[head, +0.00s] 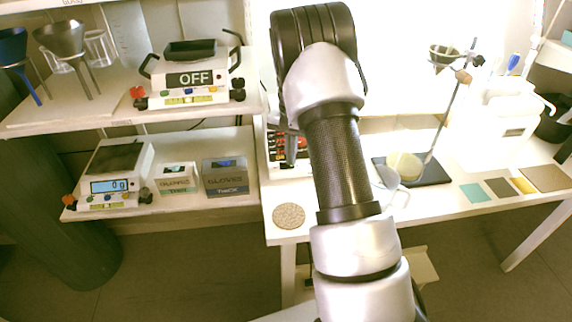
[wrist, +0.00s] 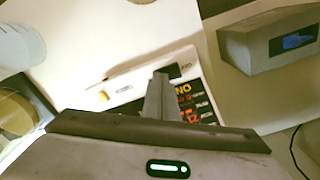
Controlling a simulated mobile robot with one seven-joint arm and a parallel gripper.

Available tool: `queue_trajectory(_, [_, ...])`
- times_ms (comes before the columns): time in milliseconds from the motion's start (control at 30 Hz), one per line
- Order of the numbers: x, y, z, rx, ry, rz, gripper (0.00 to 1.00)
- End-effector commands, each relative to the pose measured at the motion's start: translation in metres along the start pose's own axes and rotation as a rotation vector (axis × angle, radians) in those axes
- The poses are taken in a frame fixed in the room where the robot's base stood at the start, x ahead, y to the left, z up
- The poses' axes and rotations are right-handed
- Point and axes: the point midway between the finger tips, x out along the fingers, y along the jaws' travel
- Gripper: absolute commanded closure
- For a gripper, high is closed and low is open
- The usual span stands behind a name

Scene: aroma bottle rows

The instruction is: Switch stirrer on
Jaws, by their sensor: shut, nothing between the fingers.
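A white device with a dark panel (head: 274,140), which looks like the stirrer, stands at the left end of the white table, partly hidden by my arm. In the wrist view its panel (wrist: 199,108) shows red markings and yellow letters that appear as "NO", which is "ON" seen upside down. A yellow knob or button (wrist: 103,97) sits on its white edge. My gripper (head: 291,158) is shut and empty, pointing down over this device. In the wrist view its fingers (wrist: 160,82) overlap the panel; I cannot tell whether they touch it.
Another device with an "OFF" sign (head: 190,79) stands on the upper left shelf. A scale (head: 118,175) and two glove boxes (head: 225,176) are on the lower shelf. A cork disc (head: 289,216) lies at the table's front edge. A stand with a dark base (head: 435,172) is right of my arm.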

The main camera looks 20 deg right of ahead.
Motion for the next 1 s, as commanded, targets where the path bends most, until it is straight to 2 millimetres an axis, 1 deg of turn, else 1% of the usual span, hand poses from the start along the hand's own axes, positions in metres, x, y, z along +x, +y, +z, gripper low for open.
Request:
queue_trajectory(67, [0.003, 0.000, 0.001, 0.000, -0.002, 0.001, 1.00])
queue_trajectory(267, [-0.002, 0.000, 0.001, 0.000, -0.003, 0.001, 1.00])
queue_trajectory(1000, [-0.062, 0.000, 0.000, 0.000, -0.001, 0.001, 1.00])
